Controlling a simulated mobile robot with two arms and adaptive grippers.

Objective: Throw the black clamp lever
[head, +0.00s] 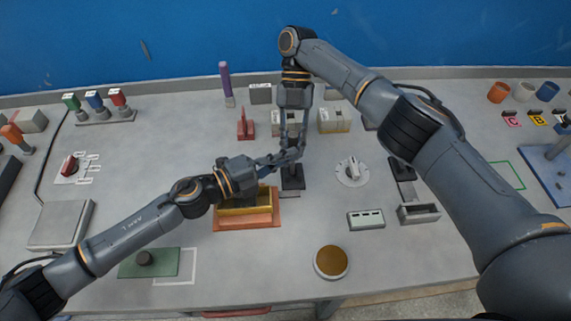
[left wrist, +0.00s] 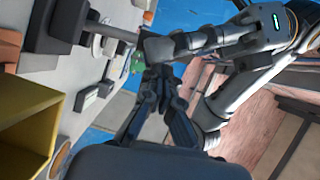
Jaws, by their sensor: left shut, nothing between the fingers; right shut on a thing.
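The black clamp lever (head: 292,178) stands near the middle of the table; its dark base shows below my grippers in the head view. In the left wrist view its shaft (left wrist: 120,33) runs from the black base to my right gripper (left wrist: 152,48). My right gripper (head: 292,150) comes down from above and is shut on the lever; its fingers partly hide the grip. My left gripper (head: 274,160) is shut and empty, close beside the right fingers. Its closed fingers also show in the left wrist view (left wrist: 160,78).
A yellow mould box (head: 243,208) on an orange base (head: 230,224) lies just left of the lever, under my left forearm. A white dial (head: 352,171) is to the right. A red clamp (head: 245,125) and pale blocks (head: 334,120) stand behind.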

